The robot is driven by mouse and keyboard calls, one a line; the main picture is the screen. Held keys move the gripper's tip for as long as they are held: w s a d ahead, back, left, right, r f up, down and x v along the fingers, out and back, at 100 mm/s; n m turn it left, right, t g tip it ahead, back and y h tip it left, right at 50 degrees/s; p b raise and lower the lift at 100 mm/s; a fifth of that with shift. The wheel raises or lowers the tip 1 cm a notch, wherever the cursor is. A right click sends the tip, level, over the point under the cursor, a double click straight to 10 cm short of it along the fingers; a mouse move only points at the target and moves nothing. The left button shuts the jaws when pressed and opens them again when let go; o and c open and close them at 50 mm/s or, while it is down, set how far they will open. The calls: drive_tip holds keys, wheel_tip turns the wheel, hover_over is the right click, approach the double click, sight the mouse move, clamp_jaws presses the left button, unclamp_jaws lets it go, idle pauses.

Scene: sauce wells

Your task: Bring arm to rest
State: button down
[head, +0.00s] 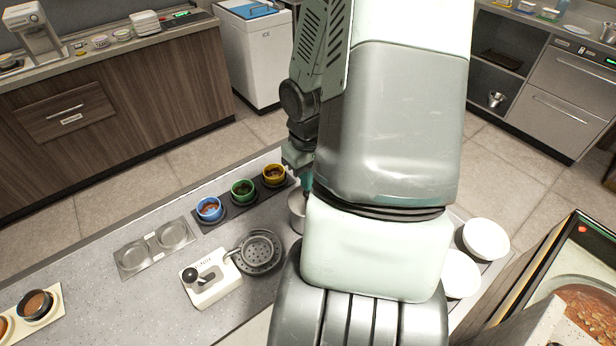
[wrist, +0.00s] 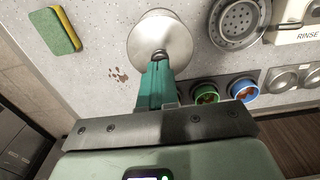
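My gripper (wrist: 158,62) shows in the wrist view with its teal fingers close together. They point at a round silver metal vessel (wrist: 160,30). A small dark round shape lies at the fingertips; I cannot tell whether it is held or lies beyond them. In the head view the gripper (head: 306,190) is low over the counter by the metal vessel (head: 296,212), partly hidden by my arm. Blue (head: 209,209), green (head: 242,191) and yellow (head: 274,175) sauce cups sit in a dark row left of it.
A strainer (head: 257,250) and a white rinse unit (head: 210,280) stand left of my arm. A metal plate with two empty wells (head: 155,250) lies beyond. White bowls (head: 485,239) are at right. Brown spots and a yellow-green sponge (wrist: 55,30) lie on the counter.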

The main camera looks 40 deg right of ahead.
drive_tip(key=shift+f, duration=0.8)
idle(0.7)
drive_tip(key=shift+r, duration=3.5)
